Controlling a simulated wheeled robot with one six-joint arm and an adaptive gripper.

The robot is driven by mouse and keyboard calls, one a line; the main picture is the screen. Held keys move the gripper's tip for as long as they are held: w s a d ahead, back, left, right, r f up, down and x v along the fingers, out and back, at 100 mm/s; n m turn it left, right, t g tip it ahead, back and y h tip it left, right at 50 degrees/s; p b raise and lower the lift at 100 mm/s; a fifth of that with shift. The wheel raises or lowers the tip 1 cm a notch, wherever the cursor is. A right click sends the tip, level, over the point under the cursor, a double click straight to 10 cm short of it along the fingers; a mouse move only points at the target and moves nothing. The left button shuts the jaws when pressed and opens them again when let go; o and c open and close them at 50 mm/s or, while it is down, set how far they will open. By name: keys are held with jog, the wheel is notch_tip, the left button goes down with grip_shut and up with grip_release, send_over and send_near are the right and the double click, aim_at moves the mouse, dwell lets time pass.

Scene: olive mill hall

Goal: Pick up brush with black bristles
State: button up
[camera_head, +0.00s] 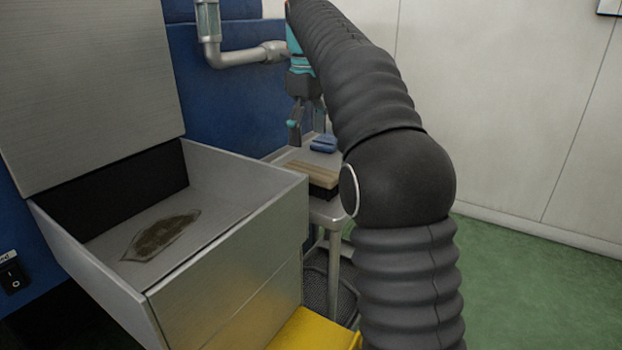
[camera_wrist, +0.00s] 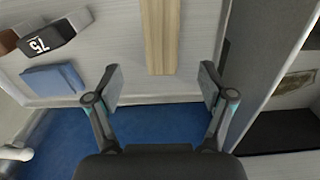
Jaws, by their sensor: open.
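The brush (camera_head: 308,174) has a pale wooden back with dark bristles below it and lies on a small metal table (camera_head: 328,212) beside the steel bin. In the wrist view, the brush (camera_wrist: 160,35) shows as a long wooden strip at the top centre, its bristles hidden beneath and its far end cut off by the frame. My gripper (camera_head: 306,126) is above the table in the head view, pointing down. In the wrist view my gripper (camera_wrist: 161,82) is open and empty, its fingers spread wider than the strip and apart from it.
A blue machine wall (camera_head: 225,95) stands behind. Green floor (camera_head: 530,280) is clear at right.

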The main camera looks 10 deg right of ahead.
aim_at(311, 169)
notch_tip(311, 169, down, 5)
jog(key=shift+b, duration=0.6)
jog(key=f, duration=0.1)
jog(key=f+b, duration=0.1)
jog(key=f, duration=0.2)
jog(key=shift+s+d+f, duration=0.15)
jog(key=shift+s+d, duration=0.05)
jog(key=shift+s, duration=0.2)
jog(key=shift+f+b, duration=0.3)
jog(key=shift+f, duration=0.25)
jog(key=shift+c, duration=0.2)
jog(key=c, duration=1.3)
jog(key=shift+r, duration=0.1)
